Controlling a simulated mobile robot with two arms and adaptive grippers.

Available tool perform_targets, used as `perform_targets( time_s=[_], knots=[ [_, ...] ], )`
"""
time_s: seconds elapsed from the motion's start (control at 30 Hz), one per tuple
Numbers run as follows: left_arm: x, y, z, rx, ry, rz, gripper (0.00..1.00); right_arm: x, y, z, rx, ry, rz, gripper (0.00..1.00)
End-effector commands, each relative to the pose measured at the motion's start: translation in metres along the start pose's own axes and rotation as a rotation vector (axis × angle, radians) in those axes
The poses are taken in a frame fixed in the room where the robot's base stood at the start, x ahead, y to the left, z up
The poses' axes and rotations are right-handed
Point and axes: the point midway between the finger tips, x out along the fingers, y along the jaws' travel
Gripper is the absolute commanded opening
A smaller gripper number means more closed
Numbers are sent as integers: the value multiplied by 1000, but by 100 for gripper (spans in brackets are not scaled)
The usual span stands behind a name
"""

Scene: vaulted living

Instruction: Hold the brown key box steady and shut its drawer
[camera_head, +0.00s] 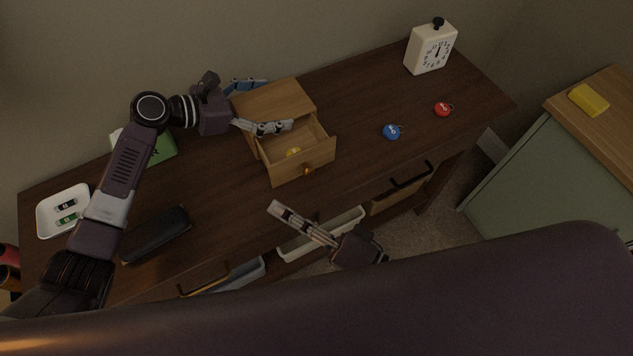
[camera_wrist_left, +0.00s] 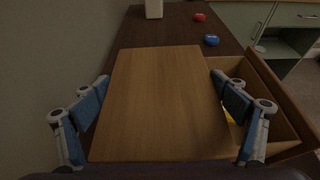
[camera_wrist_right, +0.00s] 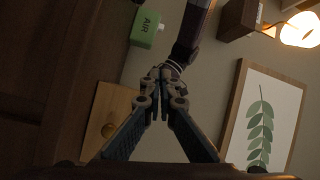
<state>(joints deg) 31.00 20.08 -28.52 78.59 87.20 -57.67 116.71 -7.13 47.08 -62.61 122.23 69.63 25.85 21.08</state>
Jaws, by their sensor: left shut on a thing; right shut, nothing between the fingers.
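The brown key box (camera_head: 272,98) stands on the dark desk with its drawer (camera_head: 318,158) pulled out toward the desk's front. A small yellow item (camera_head: 293,152) lies in the drawer. My left gripper (camera_head: 268,106) is shut on the box, one finger on either side of it; the left wrist view shows the box top (camera_wrist_left: 160,110) between the fingers. My right gripper (camera_head: 275,206) is shut and empty, in front of the drawer and apart from it.
A blue key tag (camera_head: 391,132), a red one (camera_head: 443,109) and a white clock (camera_head: 428,52) stand to the right. A white tray (camera_head: 44,222), a dark case (camera_head: 157,236) and a green box (camera_head: 163,150) are at left. Desk drawers below stand open.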

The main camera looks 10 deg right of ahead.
Motion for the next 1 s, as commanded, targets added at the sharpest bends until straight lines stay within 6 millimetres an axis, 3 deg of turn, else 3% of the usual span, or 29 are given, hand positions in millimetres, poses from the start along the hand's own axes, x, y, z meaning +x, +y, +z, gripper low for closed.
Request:
perform_targets(
  time_s=[0.4, 0.6, 0.77, 1.0],
  knots=[
    [0, 0, -1, -1, 1, -1, 58, -96, 40, -15, 229, 429, 111, 0],
    [0, 0, 0, -1, 1, -1, 58, -121, 46, -17, 258, 521, 138, 0],
    [0, 0, 0, -1, 1, -1, 58, -118, 49, -23, 258, 538, 139, 0],
    [0, 0, 0, -1, 0, -1, 58, -79, 56, -45, 259, 538, 134, 0]
  ],
)
